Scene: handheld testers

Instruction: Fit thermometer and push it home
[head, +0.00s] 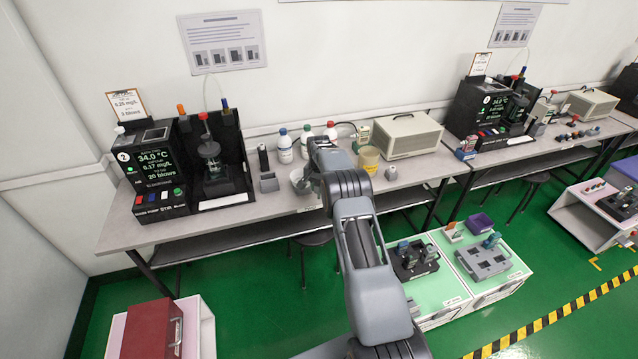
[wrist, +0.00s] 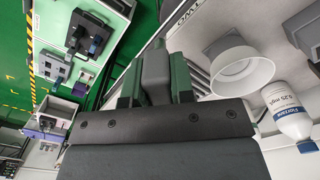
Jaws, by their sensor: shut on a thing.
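My gripper (wrist: 156,82) shows in the wrist view, its green fingers closed on the sides of a grey, blocky thing (wrist: 155,70). Only part of that thing shows, and I cannot tell for sure whether it is the thermometer. In the head view my arm reaches over the near bench, and its own links hide the gripper and what it holds. A black test station (head: 155,184) with a lit screen reading 34.0 °C stands at the left of that bench. No thermometer is clearly recognisable elsewhere in the views.
On the bench are a white cup (wrist: 240,72), a labelled bottle (wrist: 292,118), a grey holder (head: 268,183), a yellowish cup (head: 369,159) and a beige case (head: 407,135). Green-topped cabinets (head: 460,262) stand on the floor at right. The bench front left of my arm is mostly clear.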

